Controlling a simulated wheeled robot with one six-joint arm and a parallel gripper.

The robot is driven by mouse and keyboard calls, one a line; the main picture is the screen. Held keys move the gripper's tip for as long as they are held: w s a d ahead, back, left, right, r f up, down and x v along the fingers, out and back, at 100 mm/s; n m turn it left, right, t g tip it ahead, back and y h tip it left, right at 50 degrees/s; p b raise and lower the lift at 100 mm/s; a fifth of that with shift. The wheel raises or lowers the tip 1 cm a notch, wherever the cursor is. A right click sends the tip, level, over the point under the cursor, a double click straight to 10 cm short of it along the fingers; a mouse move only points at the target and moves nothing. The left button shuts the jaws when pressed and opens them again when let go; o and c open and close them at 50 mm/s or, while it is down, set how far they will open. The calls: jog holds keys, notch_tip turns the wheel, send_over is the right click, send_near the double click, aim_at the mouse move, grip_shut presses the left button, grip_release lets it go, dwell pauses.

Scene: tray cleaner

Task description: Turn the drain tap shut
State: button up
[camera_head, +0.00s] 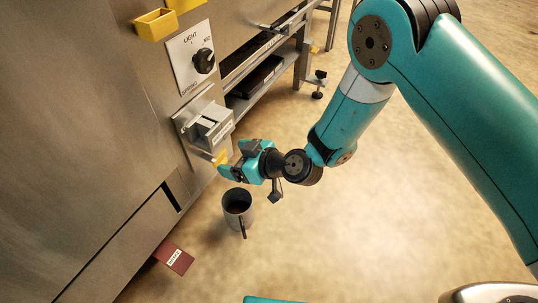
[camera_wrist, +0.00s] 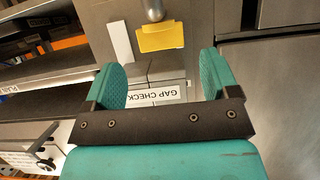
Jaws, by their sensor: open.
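The drain tap appears as a yellow handle (camera_head: 220,158) low on the front of the steel machine, just below a small steel chute. In the wrist view the yellow handle (camera_wrist: 163,37) is a flat plate on a round metal stem (camera_wrist: 153,9). My gripper (camera_head: 229,172) is at the tap, its fingers pointing toward the machine. In the wrist view my gripper (camera_wrist: 163,80) is open and empty between its two teal fingers. The yellow handle lies ahead of the gap, roughly centred, and looks apart from both fingers. I cannot tell whether the tap is open.
A metal cup (camera_head: 238,203) stands on the floor below my gripper. A dial (camera_head: 203,61) and a yellow bin-like part (camera_head: 155,25) are higher on the machine.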

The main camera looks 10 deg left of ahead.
jog(key=p+v, duration=0.1)
jog(key=v, duration=1)
jog(key=shift+d+p, duration=0.35)
jog(key=shift+r, duration=0.1)
jog(key=s+d+r+n+g+p, duration=0.1)
jog(key=s+r+g+p, duration=0.1)
jog(key=r, duration=0.7)
jog(key=s+d+r+g+p, duration=0.1)
jog(key=s+r+g+p, duration=0.15)
jog(key=r, duration=0.65)
jog(key=s+d+r+m+h+p, duration=0.2)
jog(key=s+d+r+m+h, duration=0.25)
jog(key=d+r, duration=0.3)
jog(key=s+d+r+m+h+p, duration=0.1)
jog(key=s+d+r+m+h, duration=0.25)
jog(key=s+d+r, duration=0.35)
notch_tip(320, 180, up, 37)
jog(key=w+d+p, duration=0.1)
jog(key=p, duration=3.7)
jog(key=shift+w, duration=0.2)
